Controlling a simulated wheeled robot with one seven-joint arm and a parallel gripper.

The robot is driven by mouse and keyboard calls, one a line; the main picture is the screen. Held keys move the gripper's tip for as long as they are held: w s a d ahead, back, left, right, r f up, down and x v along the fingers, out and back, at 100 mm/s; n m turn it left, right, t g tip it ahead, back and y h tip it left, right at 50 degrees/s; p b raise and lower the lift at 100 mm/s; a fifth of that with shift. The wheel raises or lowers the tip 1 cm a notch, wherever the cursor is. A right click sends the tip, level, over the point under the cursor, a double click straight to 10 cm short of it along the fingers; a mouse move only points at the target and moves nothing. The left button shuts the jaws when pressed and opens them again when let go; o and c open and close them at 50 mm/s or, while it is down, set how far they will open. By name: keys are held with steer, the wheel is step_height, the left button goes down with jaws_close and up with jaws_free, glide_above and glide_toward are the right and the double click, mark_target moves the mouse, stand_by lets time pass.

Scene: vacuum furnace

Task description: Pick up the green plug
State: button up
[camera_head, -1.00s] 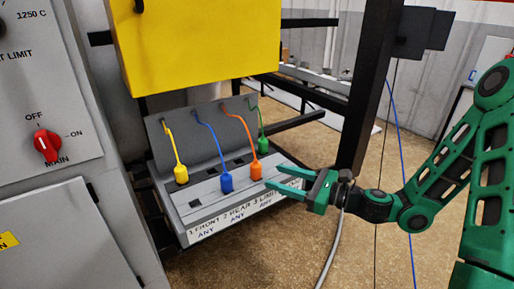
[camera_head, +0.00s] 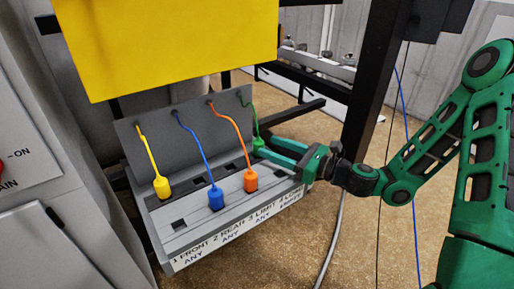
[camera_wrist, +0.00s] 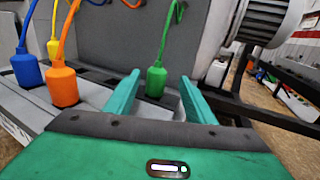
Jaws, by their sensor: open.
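The green plug (camera_head: 259,143) with its green cord stands upright at the right end of the grey socket panel (camera_head: 175,223). In the wrist view the green plug (camera_wrist: 156,82) shows between the two fingers, a little beyond or level with their tips. My gripper (camera_head: 267,147) is open and reaches in from the right, its fingertips close to the plug. In the wrist view my gripper (camera_wrist: 160,85) has one finger on each side of the plug. I cannot tell whether either finger touches it. The plug's lower end is partly hidden in the head view.
An orange plug (camera_head: 251,181), a blue plug (camera_head: 216,198) and a yellow plug (camera_head: 162,187) stand on the same panel to the left. A yellow box (camera_head: 170,45) hangs above. A dark post (camera_head: 375,100) rises behind my arm.

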steer(key=x, duration=0.9)
steer(key=shift+a, duration=0.3)
steer(key=shift+c, duration=0.6)
steer(key=c, duration=1)
